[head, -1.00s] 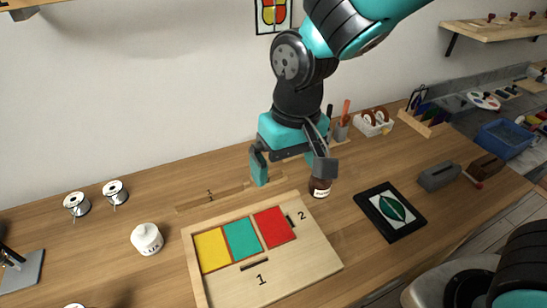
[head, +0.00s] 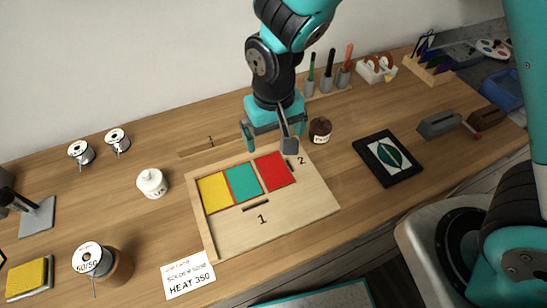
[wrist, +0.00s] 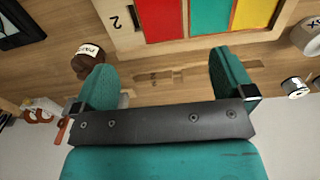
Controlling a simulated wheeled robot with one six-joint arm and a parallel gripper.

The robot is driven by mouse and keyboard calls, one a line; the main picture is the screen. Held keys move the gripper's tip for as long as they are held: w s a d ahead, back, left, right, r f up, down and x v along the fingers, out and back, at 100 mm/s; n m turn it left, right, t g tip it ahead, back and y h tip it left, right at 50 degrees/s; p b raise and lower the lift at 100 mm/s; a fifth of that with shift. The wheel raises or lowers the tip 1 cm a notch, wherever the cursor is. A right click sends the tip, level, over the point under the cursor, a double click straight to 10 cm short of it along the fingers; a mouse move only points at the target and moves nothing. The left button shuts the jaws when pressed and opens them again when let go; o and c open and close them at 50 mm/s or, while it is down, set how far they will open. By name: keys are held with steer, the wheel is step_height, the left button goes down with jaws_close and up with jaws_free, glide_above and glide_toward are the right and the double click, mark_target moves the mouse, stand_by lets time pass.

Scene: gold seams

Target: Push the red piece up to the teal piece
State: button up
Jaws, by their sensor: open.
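The red piece (head: 274,171) lies flat in the upper recess of a light wooden tray (head: 300,208), at the right of the row. The teal piece (head: 243,182) is left of it, with a yellow piece (head: 214,191) further left. A thin strip shows between red and teal, also in the wrist view, where the red piece (wrist: 163,18) and teal piece (wrist: 210,15) reach the top edge. My gripper (head: 268,143) is open and empty, above the table just behind the tray's far edge. Its fingers (wrist: 165,75) touch no piece.
A dark slot with "2" is right of the red piece; another with "1" is in front. A brown jar (head: 320,130) stands close right of my gripper.

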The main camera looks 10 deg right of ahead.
mark_target(274, 171)
step_height(274, 171, down, 12)
steer(key=shift+r+p, duration=0.2)
steer(key=shift+p, duration=0.35)
steer(key=shift+s+d+f, duration=0.1)
steer(key=shift+d, duration=0.05)
steer(key=c, duration=1.1)
steer(key=o, duration=0.9)
steer(key=shift+o, duration=0.8)
steer(key=shift+s, duration=0.1)
step_height(274, 171, up, 18)
steer(key=b, duration=0.1)
steer(key=shift+b, duration=0.35)
